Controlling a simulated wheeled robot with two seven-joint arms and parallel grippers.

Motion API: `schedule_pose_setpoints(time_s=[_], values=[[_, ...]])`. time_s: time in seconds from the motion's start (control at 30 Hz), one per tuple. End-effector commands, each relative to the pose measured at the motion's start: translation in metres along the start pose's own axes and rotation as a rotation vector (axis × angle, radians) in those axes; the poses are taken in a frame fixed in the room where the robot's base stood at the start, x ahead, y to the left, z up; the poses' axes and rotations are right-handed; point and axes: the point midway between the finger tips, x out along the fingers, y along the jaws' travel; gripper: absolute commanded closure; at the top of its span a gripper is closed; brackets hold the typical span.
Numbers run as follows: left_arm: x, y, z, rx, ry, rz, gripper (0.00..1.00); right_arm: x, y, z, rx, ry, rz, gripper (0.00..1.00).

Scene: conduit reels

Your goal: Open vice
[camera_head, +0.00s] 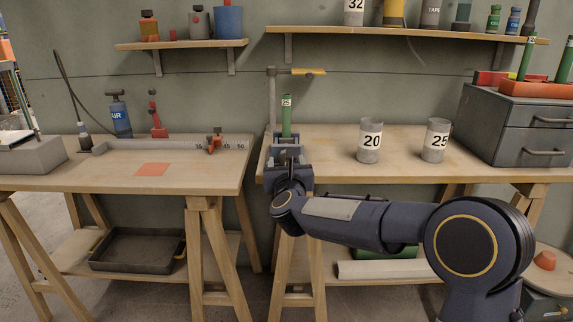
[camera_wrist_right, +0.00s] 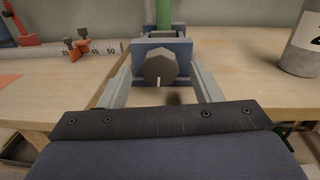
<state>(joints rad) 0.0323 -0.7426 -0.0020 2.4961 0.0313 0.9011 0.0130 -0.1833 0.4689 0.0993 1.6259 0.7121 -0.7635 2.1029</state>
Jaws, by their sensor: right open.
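The blue vice (camera_head: 287,142) is at the front left edge of the right bench, with a green conduit (camera_head: 287,116) labelled 25 standing upright in it. In the right wrist view the vice (camera_wrist_right: 181,47) shows with a dark faceted knob (camera_wrist_right: 159,68) on its front and the lower conduit (camera_wrist_right: 163,14) behind. My right gripper (camera_head: 288,172) is at the front of the vice. In the wrist view the right gripper (camera_wrist_right: 163,76) is open, one finger on each side of the knob; contact cannot be told. My left gripper is not in view.
Grey cups labelled 20 (camera_head: 370,141) and 25 (camera_head: 435,140) stand right of the vice. A grey drawer cabinet (camera_head: 520,125) is at the far right. A post with a yellow arm (camera_head: 305,71) rises behind the vice. A gap separates the left bench (camera_head: 215,175).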

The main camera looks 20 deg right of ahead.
Motion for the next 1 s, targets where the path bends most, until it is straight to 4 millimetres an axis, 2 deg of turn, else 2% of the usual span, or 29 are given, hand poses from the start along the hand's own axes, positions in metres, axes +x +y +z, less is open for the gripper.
schedule_pose_setpoints(time_s=[0.3, 0.63, 1.0], values=[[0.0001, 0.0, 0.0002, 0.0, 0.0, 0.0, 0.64, 0.0033, 0.0, 0.0, -0.001, 0.0, 0.001, 0.43], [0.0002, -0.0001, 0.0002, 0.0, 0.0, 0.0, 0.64, 0.003, 0.0001, 0.0, -0.001, 0.0, 0.001, 0.86], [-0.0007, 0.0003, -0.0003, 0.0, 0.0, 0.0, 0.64, 0.0029, 0.0004, 0.0005, -0.069, 0.004, 0.002, 0.86]])
